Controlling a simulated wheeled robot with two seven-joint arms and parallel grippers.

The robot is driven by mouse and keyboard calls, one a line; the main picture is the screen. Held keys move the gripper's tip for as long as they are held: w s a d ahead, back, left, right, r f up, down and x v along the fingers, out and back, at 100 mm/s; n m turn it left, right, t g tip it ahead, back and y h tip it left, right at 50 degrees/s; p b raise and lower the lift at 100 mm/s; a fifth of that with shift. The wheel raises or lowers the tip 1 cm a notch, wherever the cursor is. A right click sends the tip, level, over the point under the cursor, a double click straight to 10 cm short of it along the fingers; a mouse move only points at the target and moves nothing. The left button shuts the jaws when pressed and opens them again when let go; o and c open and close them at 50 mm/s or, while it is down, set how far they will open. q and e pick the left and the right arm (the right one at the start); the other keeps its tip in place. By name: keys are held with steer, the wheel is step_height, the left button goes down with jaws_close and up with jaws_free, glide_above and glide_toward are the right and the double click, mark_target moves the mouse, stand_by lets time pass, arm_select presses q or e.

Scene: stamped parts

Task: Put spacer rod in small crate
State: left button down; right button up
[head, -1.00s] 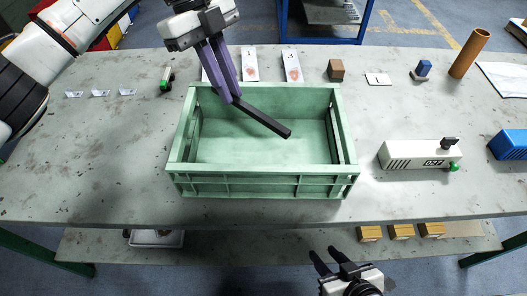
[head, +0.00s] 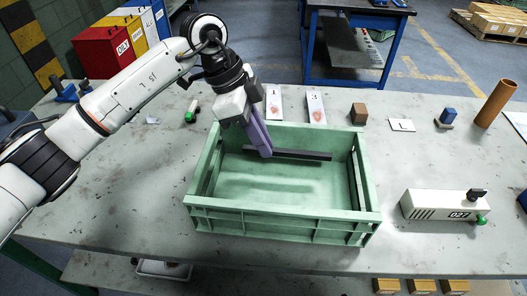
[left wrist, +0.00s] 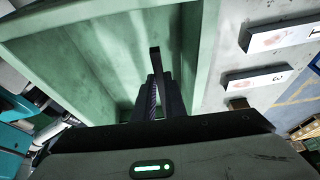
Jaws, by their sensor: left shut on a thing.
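The small crate (head: 290,225) is a green open box on the grey table in the middle of the head view. The spacer rod (head: 300,154) is a long dark bar, lying roughly level across the far part of the crate. My left gripper (head: 265,152) has purple fingers and is shut on the rod near its left end, inside the crate's outline. In the left wrist view the rod (left wrist: 154,62) stands out beyond the fingers, with the green crate wall around it. I cannot tell if the rod touches the crate floor. My right gripper is out of view.
A white box marked 027 (head: 438,205) stands right of the crate. Behind are white cards (head: 316,107), a brown block (head: 358,113), a blue piece (head: 447,116) and an upright brown tube (head: 496,103). The table front left is clear.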

arm_select(q)
steer(key=shift+f, duration=1.55)
steer(key=shift+f, duration=0.6)
steer(key=c, duration=1.8)
jaws_free()
steer(key=v, duration=1.3)
steer(key=shift+d+r, duration=0.15)
steer(key=shift+d, duration=0.1)
